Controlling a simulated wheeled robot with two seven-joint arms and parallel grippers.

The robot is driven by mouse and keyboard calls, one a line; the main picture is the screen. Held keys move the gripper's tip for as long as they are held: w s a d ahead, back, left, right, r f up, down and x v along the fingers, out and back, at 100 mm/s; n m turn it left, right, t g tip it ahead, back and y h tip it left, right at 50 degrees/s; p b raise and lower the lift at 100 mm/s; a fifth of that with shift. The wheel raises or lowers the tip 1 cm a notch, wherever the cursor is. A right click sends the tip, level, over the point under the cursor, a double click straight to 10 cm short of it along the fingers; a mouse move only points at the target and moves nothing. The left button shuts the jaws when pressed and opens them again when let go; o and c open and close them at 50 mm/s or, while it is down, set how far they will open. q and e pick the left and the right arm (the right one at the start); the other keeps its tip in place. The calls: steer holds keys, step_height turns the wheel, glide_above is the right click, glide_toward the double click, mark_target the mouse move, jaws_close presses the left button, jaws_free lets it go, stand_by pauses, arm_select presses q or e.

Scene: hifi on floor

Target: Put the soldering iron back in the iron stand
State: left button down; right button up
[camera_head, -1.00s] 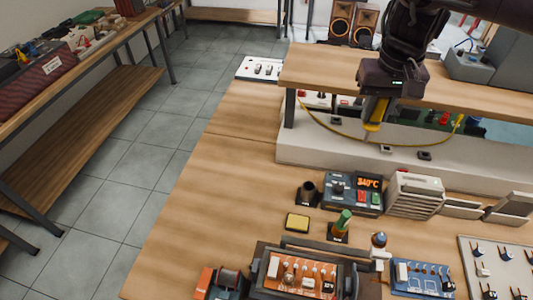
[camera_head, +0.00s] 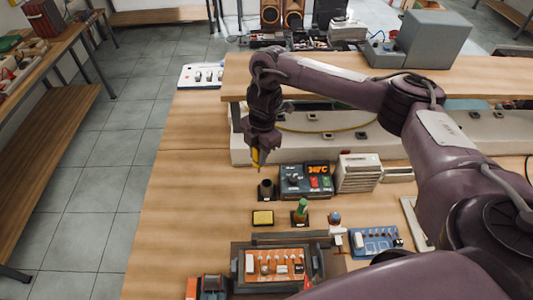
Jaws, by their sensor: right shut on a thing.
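My right gripper (camera_head: 261,146) is shut on the soldering iron (camera_head: 256,159), whose yellow handle shows below the jaws. The iron's tip cannot be made out. The iron stand (camera_head: 266,190), a small dark holder on a black base, stands upright on the wooden bench, just below the iron in the picture. The iron appears above and slightly left of the stand, apart from it. My left gripper is not in view.
The soldering station (camera_head: 292,184) with a lit orange display stands right of the stand. A yellow sponge tray (camera_head: 263,218) and a green-topped item (camera_head: 301,208) are in front. A raised shelf (camera_head: 240,90) is behind. The bench at left is clear.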

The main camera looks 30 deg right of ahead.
step_height(320, 180, down, 10)
steer(key=s+d+n+b, duration=0.1)
steer(key=n+b, duration=0.1)
steer(key=b, duration=0.3)
steer(key=shift+s+d+r, duration=0.25)
steer(key=shift+s+d, duration=0.05)
steer(key=shift+d, duration=0.05)
stand_by(0.4)
steer(key=o, duration=1.5)
steer(key=shift+r, duration=0.1)
step_height(320, 180, up, 7)
steer(key=p, duration=0.6)
